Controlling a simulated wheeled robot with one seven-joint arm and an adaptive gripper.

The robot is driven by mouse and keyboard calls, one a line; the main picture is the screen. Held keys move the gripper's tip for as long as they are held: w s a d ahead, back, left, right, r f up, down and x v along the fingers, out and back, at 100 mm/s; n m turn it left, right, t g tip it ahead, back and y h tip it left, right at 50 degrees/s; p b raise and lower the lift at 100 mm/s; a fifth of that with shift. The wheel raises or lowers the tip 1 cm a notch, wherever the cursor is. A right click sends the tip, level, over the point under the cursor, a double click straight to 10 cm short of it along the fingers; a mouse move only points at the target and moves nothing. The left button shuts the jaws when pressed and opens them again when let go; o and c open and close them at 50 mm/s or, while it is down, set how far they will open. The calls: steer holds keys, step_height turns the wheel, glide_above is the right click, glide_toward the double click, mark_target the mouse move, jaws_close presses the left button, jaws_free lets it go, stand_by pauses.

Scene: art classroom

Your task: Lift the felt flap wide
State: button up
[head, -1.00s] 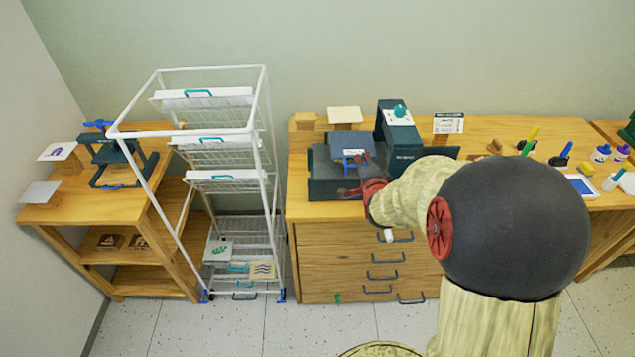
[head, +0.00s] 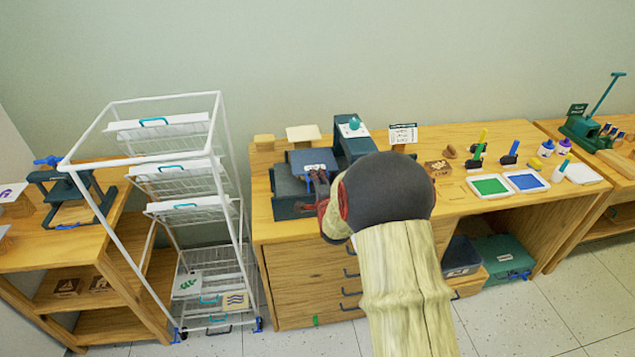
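The felt flap looks like the blue-grey panel (head: 306,159) on the dark press (head: 288,207) at the left end of the wooden bench, in the head view. It sits raised above the press bed, its front edge towards me. My gripper (head: 319,182) is at the flap's front edge, over the spot where its small light tab and blue pull sit. The fingers overlap the pull, so I cannot tell whether they touch or grip it. My own arm hides the right part of the press front.
A white wire drying rack (head: 170,215) stands close to the bench's left. Green and blue ink trays (head: 490,186), bottles and brayers lie to the right. The wall is behind.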

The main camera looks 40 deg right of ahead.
steer(key=shift+w, duration=0.1)
steer(key=shift+c, duration=1.1)
steer(key=c, duration=0.4)
jaws_close()
